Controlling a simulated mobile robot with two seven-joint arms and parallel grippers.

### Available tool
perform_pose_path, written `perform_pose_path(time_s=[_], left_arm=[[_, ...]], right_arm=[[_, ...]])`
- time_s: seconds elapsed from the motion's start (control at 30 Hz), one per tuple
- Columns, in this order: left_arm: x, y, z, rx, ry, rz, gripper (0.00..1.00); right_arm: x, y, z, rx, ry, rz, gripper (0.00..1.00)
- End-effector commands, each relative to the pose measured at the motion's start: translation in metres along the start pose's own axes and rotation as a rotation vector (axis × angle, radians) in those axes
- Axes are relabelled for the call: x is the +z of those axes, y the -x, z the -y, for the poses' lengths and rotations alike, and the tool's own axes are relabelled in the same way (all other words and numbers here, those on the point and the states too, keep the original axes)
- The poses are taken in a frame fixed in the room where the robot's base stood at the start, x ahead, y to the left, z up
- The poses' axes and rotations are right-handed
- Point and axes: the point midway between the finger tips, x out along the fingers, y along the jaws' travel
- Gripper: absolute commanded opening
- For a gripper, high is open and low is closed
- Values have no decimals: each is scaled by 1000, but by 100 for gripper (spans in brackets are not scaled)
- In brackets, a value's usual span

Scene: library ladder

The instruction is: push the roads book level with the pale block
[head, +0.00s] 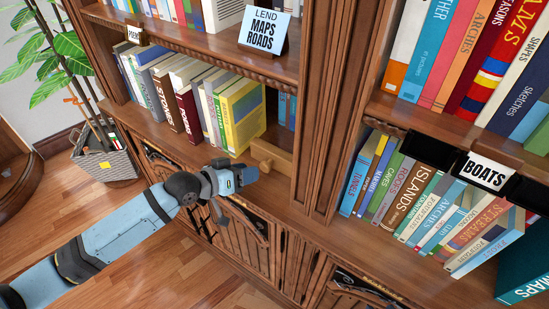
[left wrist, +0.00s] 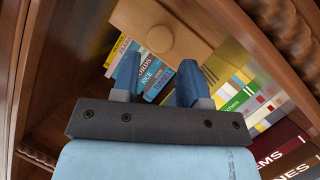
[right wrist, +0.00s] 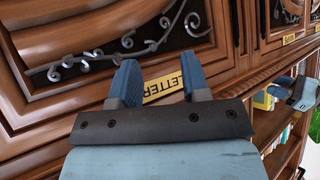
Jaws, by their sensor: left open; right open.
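The pale block (head: 268,157) is a wooden piece with a round knob, in the middle bay below the sign; the block (left wrist: 165,32) fills the upper middle of the left wrist view. I cannot read "roads" on any spine for certain. A yellow book (head: 243,112) stands left of the block. My left gripper (head: 247,177) is open and empty, in front of the shelf and just left of the block. My right gripper (right wrist: 157,85) is open and empty before a cabinet front.
A "LEND MAPS ROADS" sign (head: 266,32) stands on the shelf above. A carved upright (head: 325,105) divides this bay from the right bay, with its BOATS label (head: 486,172). Cabinet doors (head: 235,232) lie below. A potted plant (head: 105,160) stands at left.

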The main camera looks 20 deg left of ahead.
Motion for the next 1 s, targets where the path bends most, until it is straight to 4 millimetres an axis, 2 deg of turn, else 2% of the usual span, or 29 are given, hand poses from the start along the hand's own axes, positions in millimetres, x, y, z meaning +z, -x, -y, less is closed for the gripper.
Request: perform_pose_path(time_s=[0.17, 0.4, 0.5, 0.77, 0.93, 1.0], left_arm=[[0, -12, 0, 1, 0, 0, 40], [-2, -47, 1, 1, 1, -1, 40], [-2, -56, 1, 0, 1, -1, 40], [-1, -59, 2, 0, 0, 0, 40], [-1, -59, 2, 0, 0, 0, 4], [-2, -59, 1, 0, -1, -1, 0]], right_arm=[[-3, -2, -5, 7, 2, -6, 43], [-3, -2, -6, 9, 5, -6, 43], [-2, -2, -6, 8, 6, -6, 43], [-2, -2, -4, 3, 6, -5, 43], [-2, -2, -3, 2, 6, -5, 43], [-2, -2, -3, 2, 6, -5, 43]])
